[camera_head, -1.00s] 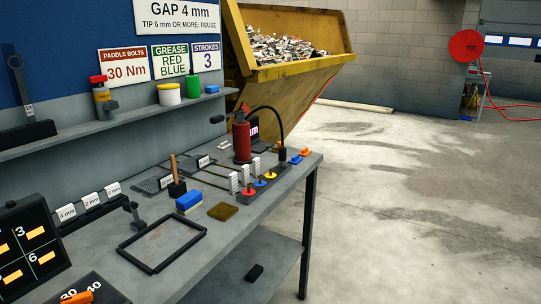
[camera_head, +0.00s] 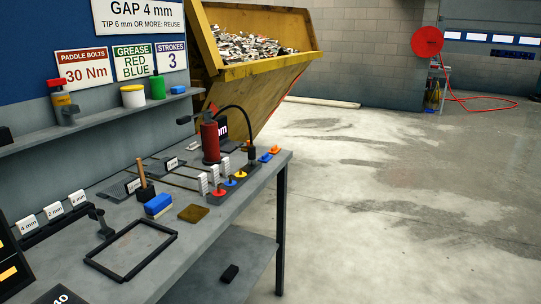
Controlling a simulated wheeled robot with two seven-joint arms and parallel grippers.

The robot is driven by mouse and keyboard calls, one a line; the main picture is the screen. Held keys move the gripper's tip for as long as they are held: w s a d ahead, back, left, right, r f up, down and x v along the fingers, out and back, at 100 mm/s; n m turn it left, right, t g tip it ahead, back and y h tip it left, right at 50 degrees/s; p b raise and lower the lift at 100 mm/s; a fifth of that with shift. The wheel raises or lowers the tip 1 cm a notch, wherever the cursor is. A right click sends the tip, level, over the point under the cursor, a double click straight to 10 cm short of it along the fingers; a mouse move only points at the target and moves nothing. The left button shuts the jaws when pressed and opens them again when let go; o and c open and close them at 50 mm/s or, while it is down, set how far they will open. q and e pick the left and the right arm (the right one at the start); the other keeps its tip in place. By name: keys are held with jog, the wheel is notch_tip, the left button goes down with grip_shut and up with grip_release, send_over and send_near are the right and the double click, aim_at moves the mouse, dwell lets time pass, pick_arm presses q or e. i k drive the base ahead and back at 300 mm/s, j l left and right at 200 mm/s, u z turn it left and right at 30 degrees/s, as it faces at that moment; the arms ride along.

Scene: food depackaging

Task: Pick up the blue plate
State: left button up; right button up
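I cannot tell for certain which thing is the blue plate. A small flat blue piece (camera_head: 265,158) lies at the far right end of the grey workbench (camera_head: 205,232), beside small orange pieces. A blue disc (camera_head: 230,182) sits at the foot of a white tag, between a red disc (camera_head: 218,192) and a yellow disc (camera_head: 241,174). A thicker blue block (camera_head: 158,206) with a pale lower part lies nearer the middle of the bench. Neither of my grippers is in view.
A black frame (camera_head: 132,279) lies flat on the bench, near a brown pad (camera_head: 193,213). A red cylinder (camera_head: 210,142) with a black hose stands behind the tags. A yellow skip (camera_head: 262,70) stands behind the bench. The concrete floor (camera_head: 400,200) to the right is clear.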

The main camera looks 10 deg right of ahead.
aim_at(265, 158)
jog(key=i+l, duration=0.25)
jog(key=l, duration=0.15)
jog(key=i+l+u, duration=0.1)
jog(key=i+l, duration=0.45)
jog(key=l, duration=0.2)
jog(key=i+l, duration=0.25)
jog(key=l, duration=0.15)
jog(key=i+l+u, duration=0.1)
jog(key=i+l, duration=0.15)
jog(key=l, duration=0.15)
jog(key=i+l, duration=0.25)
jog(key=l, duration=0.15)
jog(key=i+l+u, duration=0.1)
jog(key=i+l, duration=0.15)
jog(key=l, duration=0.15)
jog(key=i+l, duration=0.25)
jog(key=l, duration=0.2)
